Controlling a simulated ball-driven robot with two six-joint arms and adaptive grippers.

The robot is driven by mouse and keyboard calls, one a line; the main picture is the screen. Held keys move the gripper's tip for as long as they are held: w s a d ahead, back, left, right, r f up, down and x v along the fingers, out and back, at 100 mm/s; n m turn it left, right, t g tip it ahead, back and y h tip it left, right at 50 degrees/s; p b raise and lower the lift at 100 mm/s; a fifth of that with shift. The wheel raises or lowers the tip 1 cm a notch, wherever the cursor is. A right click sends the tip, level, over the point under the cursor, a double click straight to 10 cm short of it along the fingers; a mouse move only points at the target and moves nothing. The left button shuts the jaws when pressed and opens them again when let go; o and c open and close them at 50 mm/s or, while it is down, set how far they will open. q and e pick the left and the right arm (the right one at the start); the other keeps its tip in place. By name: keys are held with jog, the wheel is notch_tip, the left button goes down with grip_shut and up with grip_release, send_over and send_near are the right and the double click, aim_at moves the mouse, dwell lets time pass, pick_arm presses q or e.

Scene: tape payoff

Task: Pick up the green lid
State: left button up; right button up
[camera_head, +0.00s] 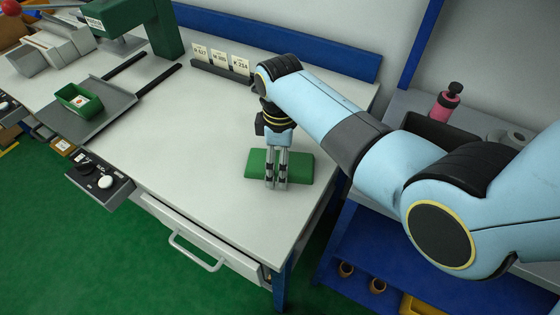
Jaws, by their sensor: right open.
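The green lid (302,167) lies flat on the white worktable near its right end. My right gripper (276,185) points down over the middle of the lid, and its fingers cover part of it. The gripper is open; I cannot tell whether the fingertips touch the lid. My left gripper is out of the frame.
A green open box (90,105) sits on a grey tray at the left. A green machine column (166,30) stands behind it, and a rack of label cards (220,66) at the back. A pink bottle (444,104) stands on the right-hand shelf. The table's middle (190,140) is clear.

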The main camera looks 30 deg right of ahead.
jog(key=shift+f, duration=0.15)
jog(key=c, duration=1.3)
jog(key=shift+o, duration=0.2)
